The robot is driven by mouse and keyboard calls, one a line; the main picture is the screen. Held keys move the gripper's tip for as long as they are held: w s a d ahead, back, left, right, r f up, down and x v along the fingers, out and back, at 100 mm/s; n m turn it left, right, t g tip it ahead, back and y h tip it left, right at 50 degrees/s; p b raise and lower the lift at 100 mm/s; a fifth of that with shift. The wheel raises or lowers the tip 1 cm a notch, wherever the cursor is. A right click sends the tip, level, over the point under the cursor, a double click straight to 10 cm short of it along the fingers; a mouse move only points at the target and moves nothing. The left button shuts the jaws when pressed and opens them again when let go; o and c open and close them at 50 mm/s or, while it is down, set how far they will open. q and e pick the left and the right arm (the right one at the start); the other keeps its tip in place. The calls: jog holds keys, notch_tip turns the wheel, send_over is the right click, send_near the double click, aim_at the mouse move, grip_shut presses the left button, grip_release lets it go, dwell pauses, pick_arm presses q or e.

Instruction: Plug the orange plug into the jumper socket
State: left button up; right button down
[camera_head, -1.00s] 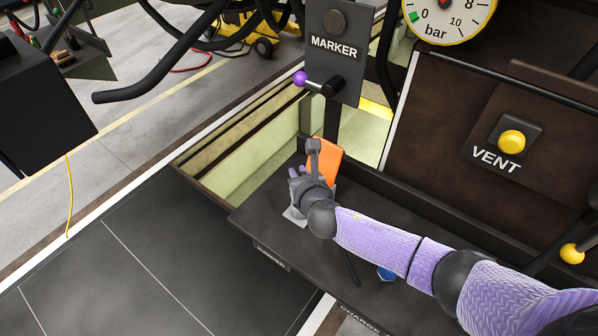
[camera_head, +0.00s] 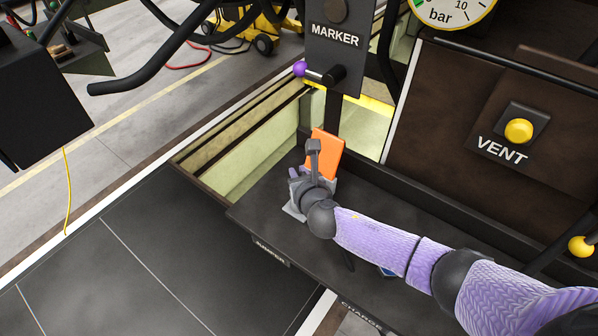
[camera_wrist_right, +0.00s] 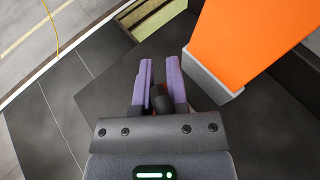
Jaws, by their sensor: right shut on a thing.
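An orange block-like piece (camera_head: 327,153) with a grey edge stands upright at the far end of the dark shelf. It also shows large at the right of the right wrist view (camera_wrist_right: 250,38), beside and apart from my fingers. I cannot tell whether it is the plug or part of the socket. My right gripper (camera_wrist_right: 161,85) is shut on a dark round-ended piece (camera_wrist_right: 163,103), mostly hidden between its purple fingers. In the head view the right gripper (camera_head: 297,178) is low over a light grey plate (camera_head: 292,212). A label that seems to read JUMPER (camera_head: 271,250) is below. My left gripper is out of view.
A MARKER panel (camera_head: 336,50) with a purple-knobbed lever (camera_head: 300,69) stands behind the shelf (camera_head: 245,215). A VENT panel with a yellow button (camera_head: 519,131) and a gauge (camera_head: 453,8) are at right.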

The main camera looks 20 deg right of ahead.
jog(key=shift+f, duration=0.3)
jog(key=c, duration=0.6)
grip_release()
jog(key=shift+r, duration=0.1)
jog(key=p+v, duration=0.2)
jog(key=v, duration=0.8)
